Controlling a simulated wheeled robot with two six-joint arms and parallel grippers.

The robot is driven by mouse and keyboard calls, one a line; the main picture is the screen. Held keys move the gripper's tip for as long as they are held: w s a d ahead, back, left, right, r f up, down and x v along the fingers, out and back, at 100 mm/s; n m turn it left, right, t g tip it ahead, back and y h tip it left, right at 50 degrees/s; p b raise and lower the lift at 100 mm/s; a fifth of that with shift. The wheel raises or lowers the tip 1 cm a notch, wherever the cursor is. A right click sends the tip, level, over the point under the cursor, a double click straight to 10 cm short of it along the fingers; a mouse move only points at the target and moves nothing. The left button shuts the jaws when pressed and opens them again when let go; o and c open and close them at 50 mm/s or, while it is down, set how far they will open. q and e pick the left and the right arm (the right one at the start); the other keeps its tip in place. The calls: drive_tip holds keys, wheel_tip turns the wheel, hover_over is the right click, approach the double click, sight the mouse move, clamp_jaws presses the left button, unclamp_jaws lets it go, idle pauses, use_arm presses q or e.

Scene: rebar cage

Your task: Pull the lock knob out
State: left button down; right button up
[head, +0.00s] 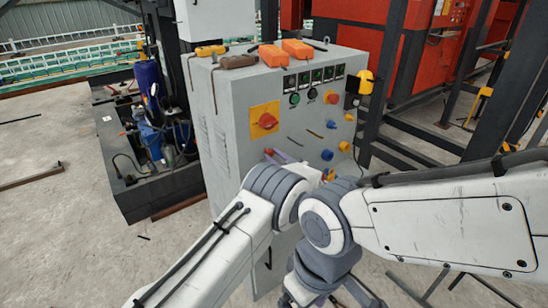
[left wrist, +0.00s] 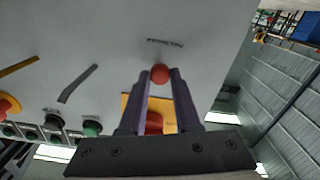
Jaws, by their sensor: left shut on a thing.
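The lock knob, a small round red knob (left wrist: 159,73), sits on the grey cabinet front between the tips of my left gripper (left wrist: 160,76) in the left wrist view. The two purple-grey fingers are shut on it from both sides. In the head view my left gripper (head: 279,156) reaches the cabinet front below the large red rotary switch, and a bit of red shows at its tips. My left wrist hides much of it. My right arm folds down in front of the cabinet; its gripper is at the bottom edge and unclear.
The grey control cabinet (head: 228,120) carries a red rotary switch on a yellow plate (head: 265,121), buttons and blue knobs (head: 327,155). Tools and orange boxes (head: 297,48) lie on top. Dark steel posts (head: 392,70) stand at right; a hydraulic unit (head: 150,130) at left.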

use_arm(q)
drive_tip(key=shift+f, duration=0.1)
idle(0.5)
drive_tip(key=shift+v, duration=1.1)
drive_tip(key=c, duration=0.9)
unclamp_jaws()
drive_tip(key=shift+f, duration=0.1)
drive_tip(key=shift+o, duration=1.4)
